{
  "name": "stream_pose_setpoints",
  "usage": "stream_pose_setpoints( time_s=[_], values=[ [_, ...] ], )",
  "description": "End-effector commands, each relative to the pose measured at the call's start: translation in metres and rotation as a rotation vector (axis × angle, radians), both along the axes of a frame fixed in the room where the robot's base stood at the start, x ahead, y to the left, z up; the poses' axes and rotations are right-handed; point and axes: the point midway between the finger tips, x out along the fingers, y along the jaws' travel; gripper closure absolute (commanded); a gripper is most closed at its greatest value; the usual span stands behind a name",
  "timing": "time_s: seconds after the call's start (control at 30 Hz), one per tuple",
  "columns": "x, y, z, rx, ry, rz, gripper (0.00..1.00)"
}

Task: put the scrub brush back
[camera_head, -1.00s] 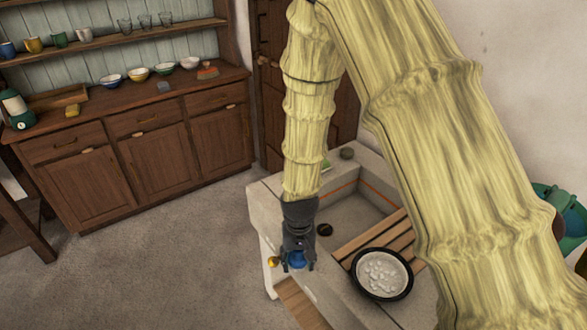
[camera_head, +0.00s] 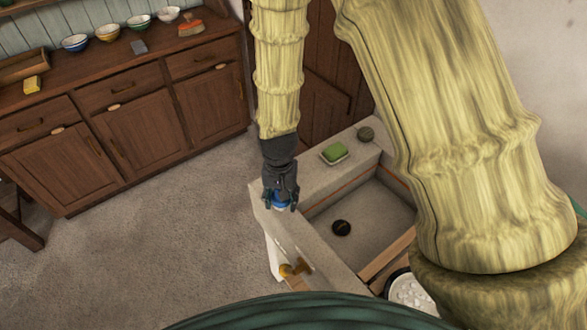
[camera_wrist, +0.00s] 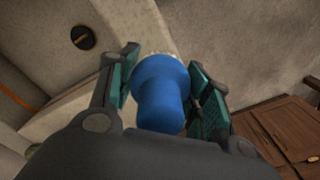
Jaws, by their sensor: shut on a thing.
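The scrub brush (camera_wrist: 160,90) shows in the wrist view as a blue rounded handle with pale bristles at its far end. My gripper (camera_wrist: 163,88) is shut on its blue handle, one finger on each side. In the head view, my gripper (camera_head: 281,203) points down over the left rim of the stone sink (camera_head: 317,250), near its back left corner. The brush (camera_head: 280,197) shows there only as a bit of blue between the fingers. I cannot tell whether its bristles touch the rim.
A green sponge (camera_head: 334,151) on a dish and a small round grey-green thing (camera_head: 365,134) sit on the back ledge. A dark round disc (camera_head: 341,228) lies in the basin. A brass tap (camera_head: 298,268) stands at the front left. A black-rimmed bowl (camera_head: 392,278) is lower right.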

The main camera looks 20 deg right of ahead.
Motion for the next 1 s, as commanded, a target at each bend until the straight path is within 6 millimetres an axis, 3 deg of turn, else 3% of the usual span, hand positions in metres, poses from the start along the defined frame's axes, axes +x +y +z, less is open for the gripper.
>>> stream_pose_setpoints(
  time_s=[0.2,0.6,0.8,1.0],
  values=[
    [0.037,-0.038,-0.001,0.001,0.0,-0.027,0.82],
    [0.1,-0.077,-0.008,0.002,0.0,-0.027,0.82],
    [0.112,-0.083,-0.012,0.001,0.0,-0.025,0.82],
    [0.112,-0.082,-0.024,0.001,0.002,-0.023,0.82]
  ],
)
